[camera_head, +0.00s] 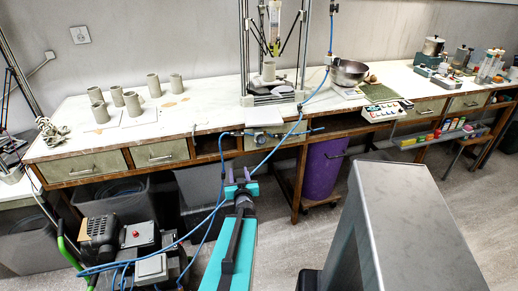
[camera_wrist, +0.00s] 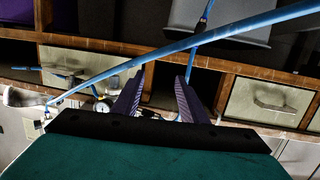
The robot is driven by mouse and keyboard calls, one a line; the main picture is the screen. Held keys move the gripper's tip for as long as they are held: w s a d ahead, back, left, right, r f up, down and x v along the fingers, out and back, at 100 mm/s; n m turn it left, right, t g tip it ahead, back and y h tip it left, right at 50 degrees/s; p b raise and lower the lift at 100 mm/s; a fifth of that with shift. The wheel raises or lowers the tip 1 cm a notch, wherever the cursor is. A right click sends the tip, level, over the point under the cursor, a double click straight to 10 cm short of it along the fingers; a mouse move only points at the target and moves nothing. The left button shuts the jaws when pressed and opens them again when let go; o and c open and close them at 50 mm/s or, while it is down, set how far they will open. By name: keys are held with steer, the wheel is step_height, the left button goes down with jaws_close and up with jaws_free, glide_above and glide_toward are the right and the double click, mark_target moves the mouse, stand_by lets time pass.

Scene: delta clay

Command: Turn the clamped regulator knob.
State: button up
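The regulator (camera_head: 260,138) appears as a small fitting with blue tubing at the front edge of the workbench, below the delta printer. In the wrist view, a small round white gauge (camera_wrist: 103,106) with blue fittings shows just left of my fingers. The knob itself is too small to tell apart. My gripper (camera_head: 241,174) has two purple fingers, standing apart with nothing between them. It is in front of and below the bench edge, short of the regulator in the head view. In the wrist view, my gripper (camera_wrist: 158,82) is open, with a dark bench opening behind it.
A blue hose (camera_wrist: 150,62) crosses in front of the bench, close to my fingers in the wrist view. The workbench (camera_head: 210,92) carries clay cups, the printer and a metal bowl (camera_head: 349,72). A purple bin (camera_head: 322,168) stands underneath. A compressor (camera_head: 135,240) sits at lower left.

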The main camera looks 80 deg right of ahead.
steer(key=h, duration=0.2)
glide_toward(259, 146)
steer(key=v, duration=0.5)
steer(key=shift+a+r+m, duration=0.2)
steer(key=shift+a+m, duration=0.05)
steer(key=shift+m, duration=0.05)
steer(key=shift+w+d+f+b, duration=0.15)
steer(key=shift+d+b, duration=0.15)
steer(key=shift+b, duration=0.4)
steer(key=shift+b+x, duration=1.7)
steer(key=shift+x, duration=4.9)
jaws_close()
